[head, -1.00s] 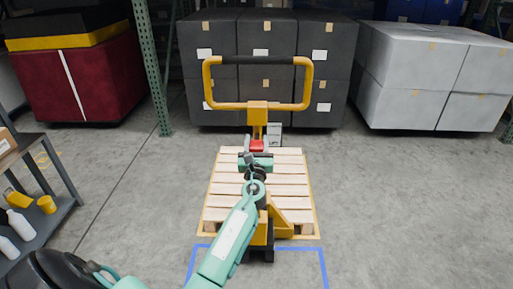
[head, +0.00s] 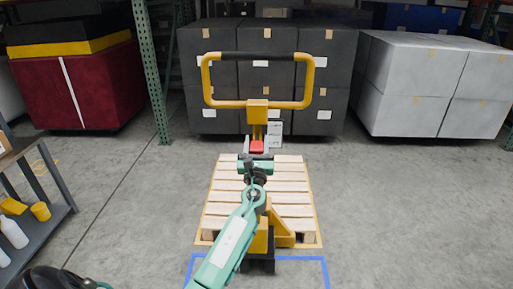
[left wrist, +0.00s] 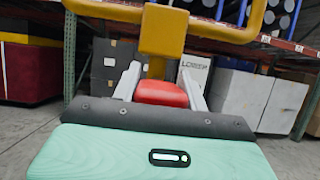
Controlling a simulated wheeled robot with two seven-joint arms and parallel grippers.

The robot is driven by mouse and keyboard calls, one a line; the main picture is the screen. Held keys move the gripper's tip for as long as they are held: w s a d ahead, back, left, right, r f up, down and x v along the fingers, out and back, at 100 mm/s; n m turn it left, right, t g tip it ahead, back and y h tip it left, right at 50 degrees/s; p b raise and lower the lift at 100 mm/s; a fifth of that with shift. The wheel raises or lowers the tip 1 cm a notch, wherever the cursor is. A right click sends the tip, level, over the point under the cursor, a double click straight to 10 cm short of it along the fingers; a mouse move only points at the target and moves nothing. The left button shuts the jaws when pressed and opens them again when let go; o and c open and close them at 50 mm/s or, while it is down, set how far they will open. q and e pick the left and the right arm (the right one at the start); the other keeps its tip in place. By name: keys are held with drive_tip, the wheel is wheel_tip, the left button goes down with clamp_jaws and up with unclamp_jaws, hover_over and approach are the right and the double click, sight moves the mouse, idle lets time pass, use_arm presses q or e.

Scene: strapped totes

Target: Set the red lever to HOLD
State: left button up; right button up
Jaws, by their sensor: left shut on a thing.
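The red lever (head: 256,147) is on the yellow pallet jack's handle stem, below the yellow loop handle (head: 206,80). In the left wrist view the red lever (left wrist: 161,93) sits between the two grey fingers of my left gripper (left wrist: 161,88). My left gripper (head: 257,149) is shut on the red lever. A white label plate (head: 275,132) stands just right of the stem; in the left wrist view its lettering (left wrist: 194,66) is partly hidden by a finger. The lever's exact setting cannot be read. My right gripper is not in view.
Dark stacked boxes (head: 210,112) stand behind, grey boxes (head: 410,105) at right. A shelf (head: 50,222) with bottles is at left. Floor at right is clear.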

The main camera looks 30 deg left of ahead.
use_arm(q)
drive_tip(key=shift+r, duration=0.1)
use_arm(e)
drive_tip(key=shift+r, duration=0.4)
use_arm(q)
drive_tip(key=o, duration=1.4)
drive_tip(key=shift+s+d+f, duration=0.15)
drive_tip(key=shift+s+f, duration=0.05)
drive_tip(key=shift+f, duration=0.1)
drive_tip(key=b+v, duration=0.2)
drive_tip(key=v, duration=1.1)
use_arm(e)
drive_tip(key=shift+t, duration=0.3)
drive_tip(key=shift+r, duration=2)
use_arm(q)
drive_tip(key=shift+s+f, duration=0.1)
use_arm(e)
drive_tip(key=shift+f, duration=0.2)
